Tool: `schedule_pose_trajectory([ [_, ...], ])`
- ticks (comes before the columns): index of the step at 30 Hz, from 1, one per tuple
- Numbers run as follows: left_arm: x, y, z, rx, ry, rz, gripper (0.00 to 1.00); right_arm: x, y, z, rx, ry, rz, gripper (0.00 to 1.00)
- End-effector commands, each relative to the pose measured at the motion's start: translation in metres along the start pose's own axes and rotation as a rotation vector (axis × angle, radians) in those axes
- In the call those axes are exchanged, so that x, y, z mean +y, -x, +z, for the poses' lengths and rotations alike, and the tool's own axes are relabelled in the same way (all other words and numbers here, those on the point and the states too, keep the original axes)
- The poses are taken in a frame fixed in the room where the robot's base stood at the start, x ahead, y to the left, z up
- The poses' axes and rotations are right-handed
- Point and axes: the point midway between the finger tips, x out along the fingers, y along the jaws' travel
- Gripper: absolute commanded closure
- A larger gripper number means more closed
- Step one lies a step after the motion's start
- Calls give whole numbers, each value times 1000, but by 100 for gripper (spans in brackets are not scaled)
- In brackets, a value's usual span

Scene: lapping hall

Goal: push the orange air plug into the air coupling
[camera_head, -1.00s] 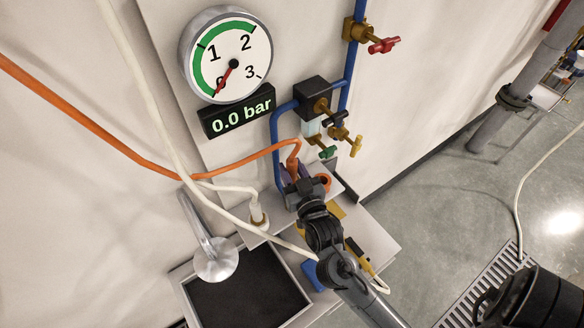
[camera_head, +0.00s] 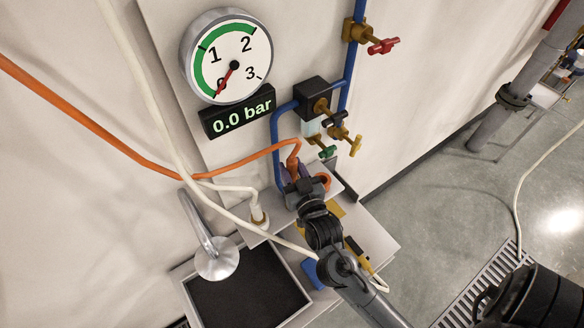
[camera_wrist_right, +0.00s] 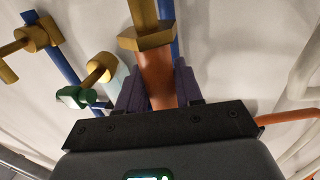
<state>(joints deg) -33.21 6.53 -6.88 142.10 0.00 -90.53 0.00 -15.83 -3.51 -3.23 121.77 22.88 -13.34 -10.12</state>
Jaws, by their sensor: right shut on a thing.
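My right gripper (camera_wrist_right: 158,92) is shut on the orange air plug (camera_wrist_right: 156,76), with its purple fingers on both sides of it. In the right wrist view the plug's far end meets a brass hex fitting (camera_wrist_right: 147,39), which looks like the air coupling. I cannot tell whether the plug is seated in it. In the head view my right gripper (camera_head: 290,177) is low in front of the wall panel, with an orange hose (camera_head: 232,163) arching down to it. The coupling cannot be made out there. My left gripper is not in view.
A gauge (camera_head: 229,62) points near zero above a display (camera_head: 237,110) reading 0.0 bar. Blue pipe and several coloured valves, including a red one (camera_head: 384,45), lie close by. A white hose (camera_head: 150,95) crosses the left side. A black-bottomed tray (camera_head: 301,289) stands below.

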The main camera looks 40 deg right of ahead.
Motion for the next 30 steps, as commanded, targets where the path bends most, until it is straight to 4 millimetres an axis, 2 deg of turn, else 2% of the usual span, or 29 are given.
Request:
schedule_pose_trajectory([
  [30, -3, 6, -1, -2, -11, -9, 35, 0, 0, 0, 1, 0, 0, 100],
])
